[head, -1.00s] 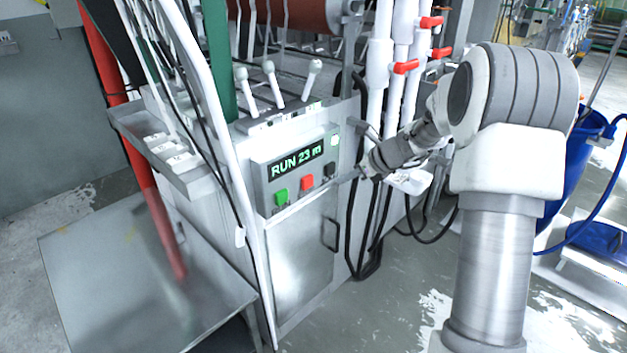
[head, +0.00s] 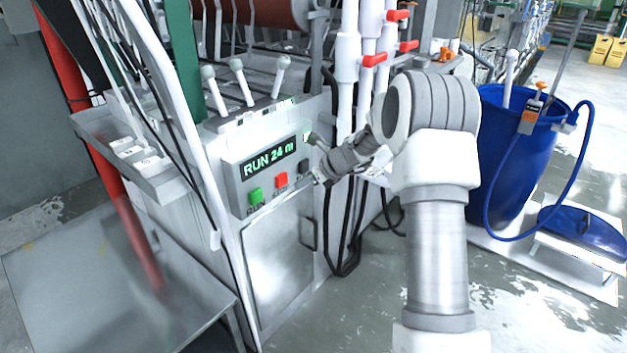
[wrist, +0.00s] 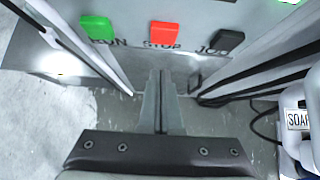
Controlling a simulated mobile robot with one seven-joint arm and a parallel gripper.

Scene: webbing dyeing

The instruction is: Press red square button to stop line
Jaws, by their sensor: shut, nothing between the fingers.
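The red square button (head: 281,180) sits on the grey control panel between a green button (head: 256,195) and a black one (head: 304,166). In the wrist view the red button (wrist: 165,33) is above the word STOP, beyond the tips of my gripper (wrist: 162,74). My gripper is shut and empty, its two fingers together and pointing at the panel. In the head view my gripper (head: 318,178) is just right of the black button, apart from the red one. The panel display (head: 269,158) reads RUN 24 m.
Three white-knobbed levers (head: 238,80) stand above the panel. White pipes with red valve handles (head: 374,60) rise behind my arm. A steel table (head: 110,280) is at lower left. A blue barrel (head: 510,160) stands at right. The floor before the cabinet is clear.

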